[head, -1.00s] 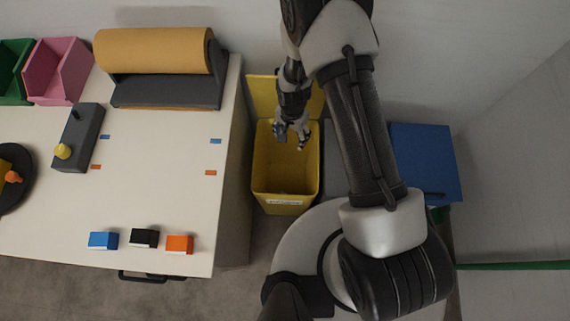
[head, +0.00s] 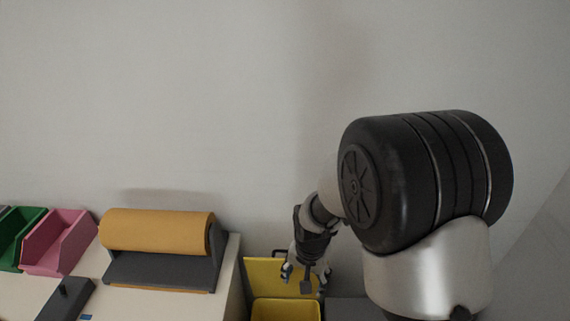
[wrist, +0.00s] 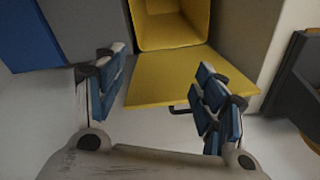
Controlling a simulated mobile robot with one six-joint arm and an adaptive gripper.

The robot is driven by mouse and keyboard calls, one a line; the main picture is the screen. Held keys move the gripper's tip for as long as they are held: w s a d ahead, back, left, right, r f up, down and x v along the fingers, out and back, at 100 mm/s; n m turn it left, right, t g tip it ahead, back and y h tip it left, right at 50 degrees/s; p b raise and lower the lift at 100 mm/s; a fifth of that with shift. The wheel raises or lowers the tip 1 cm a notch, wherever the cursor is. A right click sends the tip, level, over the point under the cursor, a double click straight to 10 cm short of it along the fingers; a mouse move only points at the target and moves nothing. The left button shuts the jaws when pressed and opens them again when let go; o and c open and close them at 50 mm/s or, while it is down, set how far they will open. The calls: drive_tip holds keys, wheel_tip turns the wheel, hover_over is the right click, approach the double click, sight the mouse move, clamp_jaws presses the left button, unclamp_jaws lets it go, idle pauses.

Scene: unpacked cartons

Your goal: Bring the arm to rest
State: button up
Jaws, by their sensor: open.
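My gripper (head: 305,281) hangs at the end of my arm in the head view, pointing down in front of the yellow bin's raised lid (head: 262,272). In the wrist view, the blue-padded fingers of my gripper (wrist: 160,88) are spread wide, with nothing between them. The yellow bin (wrist: 172,28) opens beyond the fingertips, its lid (wrist: 180,80) spanning the gap behind them. In the head view, only the bin's upper part (head: 285,308) shows at the bottom edge.
A white worktop (head: 30,292) stands left of the bin. It carries an ochre roll on a dark holder (head: 160,232), a dark box (head: 66,300), a pink bin (head: 58,243) and a green bin (head: 20,238). Bare wall fills the upper view.

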drive_tip(key=s+d+r+n+t, duration=0.1)
drive_tip(key=s+d+r, duration=0.25)
drive_tip(key=r, duration=0.55)
drive_tip(key=s+d+r+n+t, duration=0.1)
drive_tip(key=s+d+r, duration=0.1)
drive_tip(key=s+r, duration=0.5)
drive_tip(key=s+d+r+n+t, duration=0.1)
drive_tip(key=s+d+r+n, duration=0.1)
drive_tip(key=s+r, duration=0.5)
drive_tip(key=s+d, duration=0.1)
drive_tip(key=s, duration=0.3)
drive_tip(key=shift+d, duration=0.25)
